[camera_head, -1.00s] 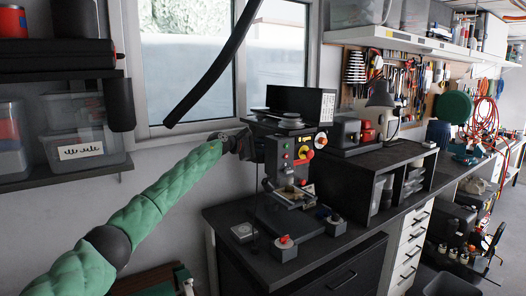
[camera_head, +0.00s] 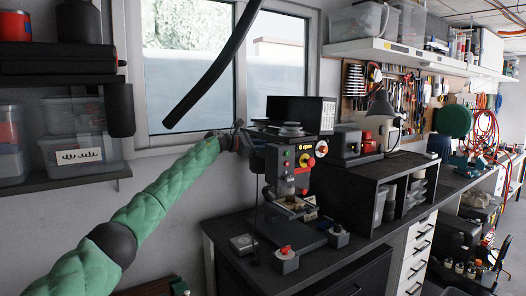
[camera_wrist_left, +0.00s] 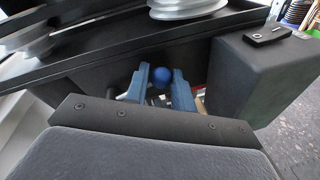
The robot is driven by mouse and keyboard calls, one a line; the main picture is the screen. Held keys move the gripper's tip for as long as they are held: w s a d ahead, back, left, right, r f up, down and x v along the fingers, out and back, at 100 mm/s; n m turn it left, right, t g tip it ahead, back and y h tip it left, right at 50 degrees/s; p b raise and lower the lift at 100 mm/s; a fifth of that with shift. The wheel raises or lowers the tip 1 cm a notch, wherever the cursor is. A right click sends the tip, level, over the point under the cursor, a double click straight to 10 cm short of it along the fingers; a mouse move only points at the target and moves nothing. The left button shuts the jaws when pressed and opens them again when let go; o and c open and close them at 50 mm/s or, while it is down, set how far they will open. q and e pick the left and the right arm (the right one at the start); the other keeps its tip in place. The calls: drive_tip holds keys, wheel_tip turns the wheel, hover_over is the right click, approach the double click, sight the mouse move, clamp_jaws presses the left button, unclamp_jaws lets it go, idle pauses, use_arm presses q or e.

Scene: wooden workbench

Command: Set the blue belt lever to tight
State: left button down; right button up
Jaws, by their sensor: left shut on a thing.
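The blue belt lever (camera_wrist_left: 161,77) shows as a round blue knob in the left wrist view, against the dark side of the drill-press-like machine. My left gripper (camera_wrist_left: 161,88) has its two bluish fingers on either side of the knob and is shut on it. In the head view my left gripper (camera_head: 243,139) is at the upper left side of the machine (camera_head: 284,160), below its open pulley housing. The lever is hidden there. The lever's shaft and its tight or loose marking cannot be made out. My right gripper is in neither view.
Pale pulleys (camera_wrist_left: 185,8) sit close above the gripper in the wrist view. A dark block (camera_wrist_left: 262,75) stands to its right. In the head view the machine stands on a dark bench (camera_head: 225,228), beside a black shelf unit (camera_head: 375,170). A window (camera_head: 190,65) is behind.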

use_arm(q)
drive_tip(key=shift+f, duration=0.1)
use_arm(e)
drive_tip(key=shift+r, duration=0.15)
use_arm(q)
drive_tip(key=c, duration=1.2)
unclamp_jaws()
drive_tip(key=shift+w+a, duration=0.1)
drive_tip(key=shift+w, duration=0.05)
drive_tip(key=b+v, duration=0.3)
drive_tip(key=v, duration=0.4)
drive_tip(key=shift+a, duration=0.35)
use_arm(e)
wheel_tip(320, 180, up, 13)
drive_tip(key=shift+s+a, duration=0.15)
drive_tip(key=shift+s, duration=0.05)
